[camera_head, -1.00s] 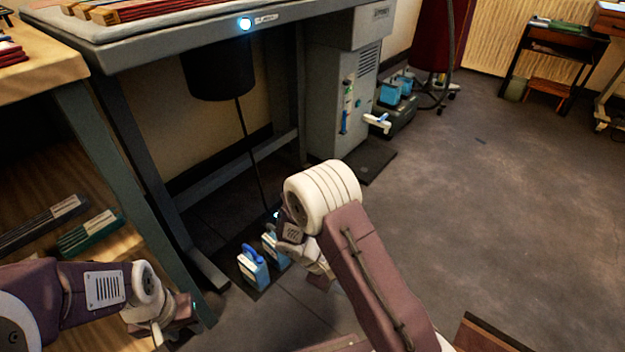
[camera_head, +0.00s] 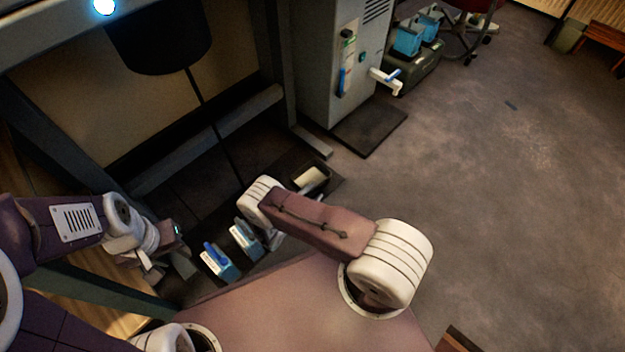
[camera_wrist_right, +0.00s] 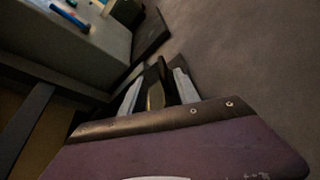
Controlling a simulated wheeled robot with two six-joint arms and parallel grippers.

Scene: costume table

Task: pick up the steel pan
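I cannot surely pick out a steel pan. In the head view, a dark tray-like thing (camera_head: 312,180) with a pale piece in it lies on the floor beyond my right elbow; I cannot tell whether it is the pan. I see nothing clearly held. The head view hides it behind my right arm. My left gripper (camera_head: 168,240) is at the left, above the floor by the table frame; its finger opening is unclear.
Two blue-and-white jugs (camera_head: 218,262) (camera_head: 245,240) stand on the floor near my right arm. A grey cabinet (camera_head: 340,70) stands behind a dark floor mat (camera_head: 370,128). A black drum shape (camera_head: 160,35) hangs under the table.

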